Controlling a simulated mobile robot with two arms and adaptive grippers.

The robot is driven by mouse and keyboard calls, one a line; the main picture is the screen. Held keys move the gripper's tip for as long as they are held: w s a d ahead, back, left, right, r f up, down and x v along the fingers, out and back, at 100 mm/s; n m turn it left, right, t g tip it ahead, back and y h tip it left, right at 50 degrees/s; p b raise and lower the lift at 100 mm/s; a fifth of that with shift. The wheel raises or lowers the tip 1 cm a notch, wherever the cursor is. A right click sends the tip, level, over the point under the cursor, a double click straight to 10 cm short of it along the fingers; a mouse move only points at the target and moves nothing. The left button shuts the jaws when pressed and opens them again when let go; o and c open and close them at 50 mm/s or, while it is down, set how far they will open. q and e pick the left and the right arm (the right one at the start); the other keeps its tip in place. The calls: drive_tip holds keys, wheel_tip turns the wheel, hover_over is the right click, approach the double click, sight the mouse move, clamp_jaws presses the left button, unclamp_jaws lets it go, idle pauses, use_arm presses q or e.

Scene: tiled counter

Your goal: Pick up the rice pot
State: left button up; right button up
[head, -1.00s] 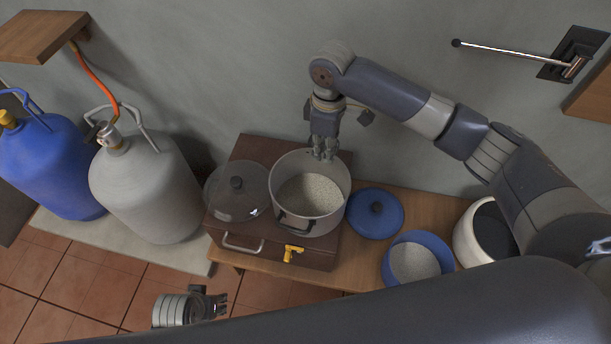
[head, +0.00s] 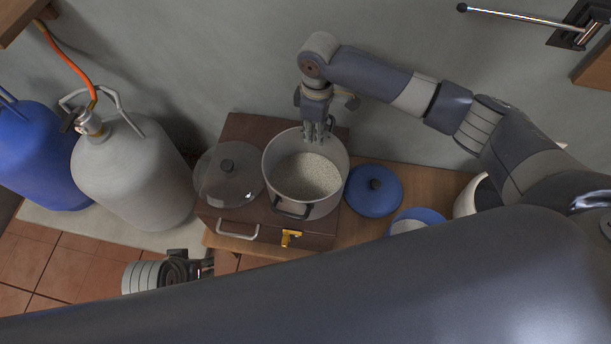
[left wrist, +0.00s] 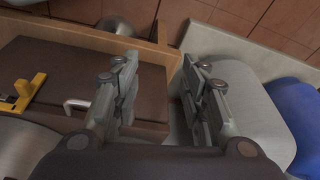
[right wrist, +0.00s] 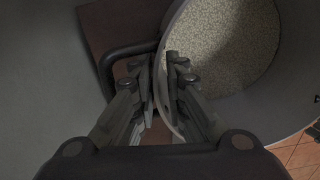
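The rice pot (head: 272,172) is a grey metal pot holding pale rice (head: 308,176), upright on the brown box, with a dark handle at its front. In the right wrist view its rice (right wrist: 225,45) fills the upper right, and another dark handle (right wrist: 108,68) lies at left. My right gripper (head: 318,134) points down at the pot's back rim. In the right wrist view its fingers (right wrist: 164,72) are close together, with the rim edge running between them; whether they press on it is unclear. My left gripper (left wrist: 158,75) is open and empty, low in front of the box.
The brown box (head: 262,125) with a yellow latch stands on a wooden bench. A glass lid (head: 228,182) lies left of the pot. A blue lid (head: 374,190) lies at right, near a partly hidden blue bowl (head: 425,215). Gas cylinders (head: 130,175) stand at left.

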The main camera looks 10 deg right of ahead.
sight(314, 154)
drive_tip(key=shift+d+f+b, duration=0.1)
drive_tip(key=shift+f+b, duration=0.3)
drive_tip(key=shift+f, duration=1.25)
use_arm(q)
drive_tip(key=v, duration=0.4)
drive_tip(key=shift+w, duration=0.15)
use_arm(e)
clamp_jaws()
drive_tip(key=shift+r, duration=0.15)
